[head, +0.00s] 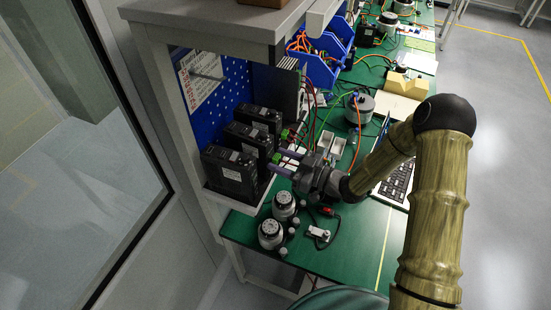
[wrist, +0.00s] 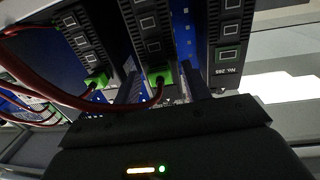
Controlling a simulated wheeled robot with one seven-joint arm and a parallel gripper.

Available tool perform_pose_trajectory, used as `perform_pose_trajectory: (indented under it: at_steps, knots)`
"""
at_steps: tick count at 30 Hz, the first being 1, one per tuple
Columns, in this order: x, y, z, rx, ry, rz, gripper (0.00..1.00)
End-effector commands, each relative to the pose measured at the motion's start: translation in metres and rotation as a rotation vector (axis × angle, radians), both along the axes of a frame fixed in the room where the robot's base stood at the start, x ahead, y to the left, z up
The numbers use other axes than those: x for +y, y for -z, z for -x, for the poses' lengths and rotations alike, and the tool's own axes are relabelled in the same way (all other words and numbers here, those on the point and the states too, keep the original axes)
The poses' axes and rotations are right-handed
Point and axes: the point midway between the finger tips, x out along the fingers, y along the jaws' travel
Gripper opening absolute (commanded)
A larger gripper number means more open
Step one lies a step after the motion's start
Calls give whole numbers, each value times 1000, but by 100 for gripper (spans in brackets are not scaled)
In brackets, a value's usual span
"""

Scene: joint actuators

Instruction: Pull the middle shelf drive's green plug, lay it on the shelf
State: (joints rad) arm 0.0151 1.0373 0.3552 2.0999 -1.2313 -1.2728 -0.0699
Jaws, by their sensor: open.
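Three black drives stand in a row on the shelf. The middle drive (head: 247,138) has a green plug (head: 277,158) at its front. In the wrist view the middle drive (wrist: 148,28) has the green plug (wrist: 160,75) at its lower end, with a red cable running from it. My gripper (head: 283,162) is open in front of the middle drive. In the wrist view its two fingers (wrist: 162,90) lie either side of that plug, with gaps visible. I cannot tell how deep the fingertips reach. The white shelf (head: 236,196) has a bare strip before the drives.
The far drive (head: 264,117) has its own green plug (head: 285,134) and cable close by. The near drive (head: 228,173) stands left of my gripper. Two round grey devices (head: 278,220) sit on the green bench (head: 345,262) below. Red cables (wrist: 45,85) cross the left of the wrist view.

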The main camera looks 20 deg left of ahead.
Motion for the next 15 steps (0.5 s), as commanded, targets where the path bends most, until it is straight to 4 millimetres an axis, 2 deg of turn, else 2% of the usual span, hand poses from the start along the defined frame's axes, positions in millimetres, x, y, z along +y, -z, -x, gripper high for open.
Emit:
perform_pose_trajectory:
  at_steps: [5, 8, 12, 13, 15]
  knots:
    - [0, 0, 0, 0, 0, 0, 47]
    - [0, 0, 0, 0, 0, 0, 32]
    - [0, 0, 0, 0, 0, 0, 4]
    - [0, 0, 0, 0, 0, 0, 0]
    - [0, 0, 0, 0, 0, 0, 0]
